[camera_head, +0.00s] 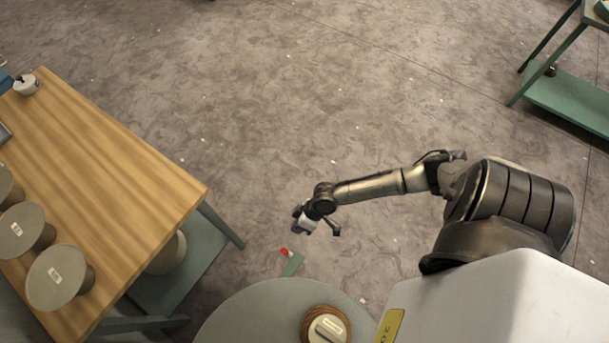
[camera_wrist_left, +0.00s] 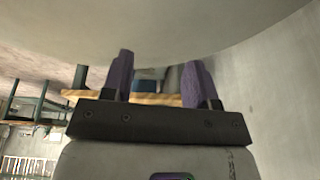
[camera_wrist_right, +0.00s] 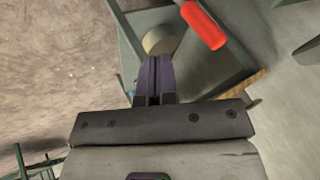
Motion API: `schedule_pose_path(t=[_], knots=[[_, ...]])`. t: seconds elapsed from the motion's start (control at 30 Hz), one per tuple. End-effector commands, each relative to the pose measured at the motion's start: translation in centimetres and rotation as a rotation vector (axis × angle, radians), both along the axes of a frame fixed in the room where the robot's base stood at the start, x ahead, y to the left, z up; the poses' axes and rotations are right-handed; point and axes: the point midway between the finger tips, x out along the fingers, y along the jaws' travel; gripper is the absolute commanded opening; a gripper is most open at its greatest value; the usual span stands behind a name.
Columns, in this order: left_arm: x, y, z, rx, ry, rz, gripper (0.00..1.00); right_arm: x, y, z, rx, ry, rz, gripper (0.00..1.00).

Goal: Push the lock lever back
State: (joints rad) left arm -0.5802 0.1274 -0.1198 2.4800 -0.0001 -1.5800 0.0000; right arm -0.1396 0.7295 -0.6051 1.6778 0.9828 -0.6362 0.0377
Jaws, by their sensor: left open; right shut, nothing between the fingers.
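The lock lever (camera_head: 292,262) is a green arm with a red tip, sticking out from the far edge of the round grey-green table (camera_head: 235,310). In the right wrist view its red end (camera_wrist_right: 204,27) shows at the upper right, apart from my fingers. My right gripper (camera_head: 299,228) is shut and empty, beyond the lever in the head view; its fingertips also show in the right wrist view (camera_wrist_right: 155,62). My left gripper (camera_wrist_left: 160,82) is open and empty in its wrist view and does not show in the head view.
A wooden round piece (camera_head: 311,316) sits on the round table. A wooden table (camera_head: 100,160) with several grey round pieces stands at the left. A green shelf (camera_head: 570,98) stands at the far right. The floor around my right gripper is clear.

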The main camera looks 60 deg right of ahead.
Motion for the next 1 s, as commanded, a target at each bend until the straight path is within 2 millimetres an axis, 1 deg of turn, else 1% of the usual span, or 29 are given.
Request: schedule_pose_path(t=[0.03, 0.13, 0.2, 0.4, 0.6, 0.93, 1.0], knots=[[0.0, 0.0, -0.4, 0.000, 0.000, 0.000, 0.54, 0.3, 0.5, -1.0, 0.001, 0.001, -0.002, 0.00], [0.0, 0.0, -0.7, 0.000, 0.001, 0.000, 0.54, 0.8, 1.3, -2.2, 0.001, 0.000, 0.001, 0.00], [0.0, 0.0, -0.2, 0.001, 0.003, 0.000, 0.54, 0.4, 2.5, -1.8, 0.002, 0.000, 0.002, 0.00], [0.0, -0.1, 0.0, -0.004, 0.001, 0.003, 0.54, 0.2, 4.3, -2.0, 0.000, -0.001, 0.002, 0.00], [0.0, -0.3, 0.1, -0.011, 0.001, 0.007, 0.54, 0.0, 4.9, -2.1, -0.002, 0.000, 0.002, 0.00], [0.0, -0.4, 0.1, -0.013, 0.000, 0.008, 0.54, 0.0, 5.0, -2.1, -0.002, 0.000, 0.002, 0.00], [0.0, -0.3, 0.5, -0.012, 0.001, 0.007, 0.54, 0.0, 5.0, -2.0, -0.006, 0.001, -0.002, 0.00]])
